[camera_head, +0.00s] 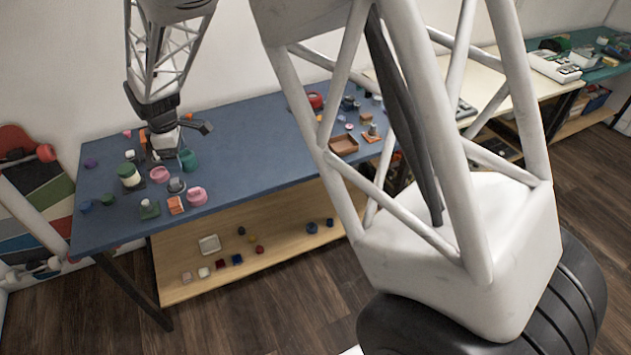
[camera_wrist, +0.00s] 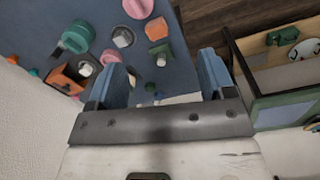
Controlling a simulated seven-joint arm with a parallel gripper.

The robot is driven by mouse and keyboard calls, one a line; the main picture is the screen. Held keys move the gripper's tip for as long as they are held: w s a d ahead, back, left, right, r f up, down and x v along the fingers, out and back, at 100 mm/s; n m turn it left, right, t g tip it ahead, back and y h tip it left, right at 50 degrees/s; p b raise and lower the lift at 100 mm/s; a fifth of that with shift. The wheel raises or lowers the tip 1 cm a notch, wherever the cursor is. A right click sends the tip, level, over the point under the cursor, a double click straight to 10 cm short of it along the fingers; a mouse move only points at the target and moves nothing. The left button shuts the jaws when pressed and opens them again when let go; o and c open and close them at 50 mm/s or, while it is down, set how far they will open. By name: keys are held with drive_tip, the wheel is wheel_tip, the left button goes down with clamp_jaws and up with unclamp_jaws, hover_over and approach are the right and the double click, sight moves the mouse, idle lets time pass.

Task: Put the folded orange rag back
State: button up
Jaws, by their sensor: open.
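A small blocky orange thing (camera_head: 176,205), which looks like the folded orange rag, lies near the front edge of the blue table (camera_head: 245,160). It also shows in the wrist view (camera_wrist: 157,29), beyond my fingers near the table edge. Two more orange items are in the head view, one behind my gripper (camera_head: 143,136) and one farther right (camera_head: 373,137); I cannot tell exactly what they are. My gripper (camera_wrist: 160,64) is open, its two blue fingers wide apart, with nothing held between them. In the head view it is low over the table's left part, behind the orange thing.
A teal cup (camera_head: 187,159), pink pieces (camera_head: 197,196) and a grey knob (camera_head: 177,185) crowd the table around my gripper. A brown tray (camera_head: 344,145) is farther right. A wooden lower shelf (camera_head: 290,245) holds small blocks. The blue table's middle is mostly clear.

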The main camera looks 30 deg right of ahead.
drive_tip(key=s+d+r+m+t, duration=0.1)
drive_tip(key=s+d+r+m, duration=0.3)
drive_tip(key=s+d+r, duration=0.4)
drive_tip(key=s+d+r+m, duration=0.4)
drive_tip(key=s+d+r, duration=0.2)
drive_tip(key=s, duration=0.4)
drive_tip(key=s+d+m, duration=0.3)
drive_tip(key=s, duration=0.7)
drive_tip(key=s+d+r+m+t, duration=0.1)
drive_tip(key=s+d+m, duration=0.3)
drive_tip(key=s, duration=0.6)
drive_tip(key=shift+s+d+r, duration=0.15)
drive_tip(key=shift+s+r, duration=0.05)
drive_tip(key=shift+s, duration=0.2)
